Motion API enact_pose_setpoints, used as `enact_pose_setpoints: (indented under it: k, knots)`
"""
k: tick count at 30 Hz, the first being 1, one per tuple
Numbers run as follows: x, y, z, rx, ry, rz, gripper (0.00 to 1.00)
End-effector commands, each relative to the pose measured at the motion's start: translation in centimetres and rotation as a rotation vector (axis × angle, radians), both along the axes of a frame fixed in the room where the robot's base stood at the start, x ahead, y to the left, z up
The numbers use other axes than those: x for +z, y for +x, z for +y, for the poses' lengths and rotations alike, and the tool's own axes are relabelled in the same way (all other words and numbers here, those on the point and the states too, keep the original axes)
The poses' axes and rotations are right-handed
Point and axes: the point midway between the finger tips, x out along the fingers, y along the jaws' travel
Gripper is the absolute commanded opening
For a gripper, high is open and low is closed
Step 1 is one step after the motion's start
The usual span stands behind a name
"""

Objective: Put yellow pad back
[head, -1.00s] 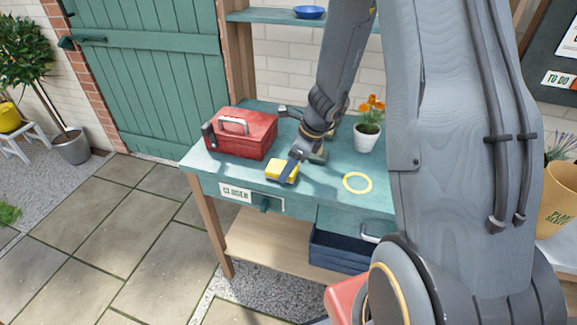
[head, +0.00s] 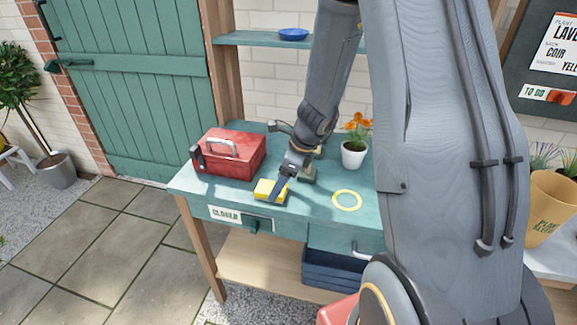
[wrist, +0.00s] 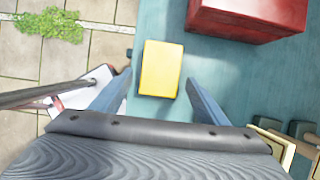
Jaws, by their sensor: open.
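The yellow pad (head: 266,188) lies on the teal bench top (head: 310,212) near its front left edge. In the wrist view the pad (wrist: 161,68) shows as a plain yellow block. My gripper (wrist: 158,92) is open, with one finger on each side of the pad and visible gaps. In the head view my gripper (head: 278,190) comes down at the pad, one finger in front of it. Whether the fingers touch the bench cannot be told.
A red toolbox (head: 230,156) stands behind and left of the pad. A white pot with orange flowers (head: 354,153) stands at the back right. A sign (head: 224,214) marks the bench front by a drawer handle. A blue crate (head: 330,270) sits on the lower shelf.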

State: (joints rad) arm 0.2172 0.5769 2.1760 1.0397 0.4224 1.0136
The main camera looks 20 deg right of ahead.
Motion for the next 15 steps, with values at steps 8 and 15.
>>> enact_pose_setpoints:
  k: [8,15]
  knots:
    - [5.1,-1.1,-1.8,-0.001,-0.002,-0.005,0.68]
    - [8.2,-2.0,-2.8,-0.001,-0.002,-0.002,0.68]
